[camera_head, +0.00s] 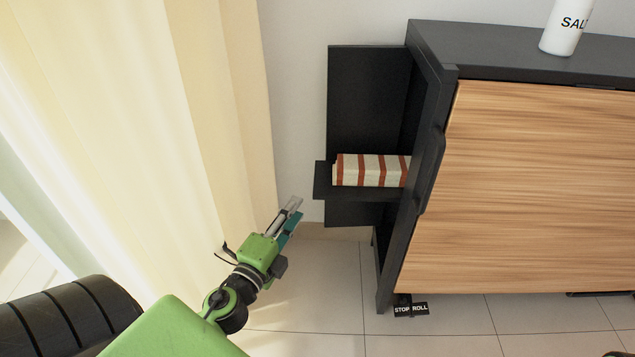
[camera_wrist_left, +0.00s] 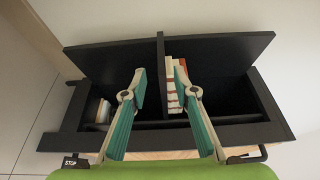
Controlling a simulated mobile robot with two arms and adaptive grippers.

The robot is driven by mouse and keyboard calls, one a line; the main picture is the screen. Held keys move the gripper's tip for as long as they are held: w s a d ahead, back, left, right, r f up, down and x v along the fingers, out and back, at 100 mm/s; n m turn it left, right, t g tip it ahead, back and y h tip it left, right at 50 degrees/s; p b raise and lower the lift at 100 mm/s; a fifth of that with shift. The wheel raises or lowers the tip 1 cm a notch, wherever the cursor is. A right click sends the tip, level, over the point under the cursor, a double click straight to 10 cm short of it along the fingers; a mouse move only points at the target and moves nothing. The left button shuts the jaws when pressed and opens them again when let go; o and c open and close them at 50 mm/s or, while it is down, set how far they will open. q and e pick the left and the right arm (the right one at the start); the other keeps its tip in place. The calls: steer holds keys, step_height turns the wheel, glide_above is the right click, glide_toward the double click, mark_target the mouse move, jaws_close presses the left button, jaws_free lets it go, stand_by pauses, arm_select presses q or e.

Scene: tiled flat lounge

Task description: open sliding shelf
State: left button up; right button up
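A black sliding shelf (camera_head: 372,105) stands out from the left side of a cabinet (camera_head: 535,180) with a black frame and wood-grain front. A red-and-white striped block (camera_head: 370,170), perhaps books, lies on its ledge. My left gripper (camera_head: 292,213) is left of and below the ledge, apart from it in the head view. In the left wrist view my gripper (camera_wrist_left: 161,76) has its two fingers spread with nothing held. The shelf's narrow panel (camera_wrist_left: 162,62) appears between the fingertips; its distance is unclear. The striped block (camera_wrist_left: 174,84) shows beside the right finger. My right gripper is not in view.
A white salt container (camera_head: 566,25) stands on the cabinet top. A small black "STOP ROLL" piece (camera_head: 411,309) is at the cabinet's lower front corner. A cream curtain (camera_head: 130,130) hangs close on the left. Tiled floor (camera_head: 320,270) below the shelf is clear.

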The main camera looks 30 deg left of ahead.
mark_target(318, 177)
arm_select(q)
steer(key=w, duration=0.4)
steer(key=w+a, duration=0.1)
steer(key=w, duration=0.3)
steer(key=w+a, duration=0.1)
steer(key=w, duration=0.4)
steer(key=shift+b, duration=0.3)
jaws_close()
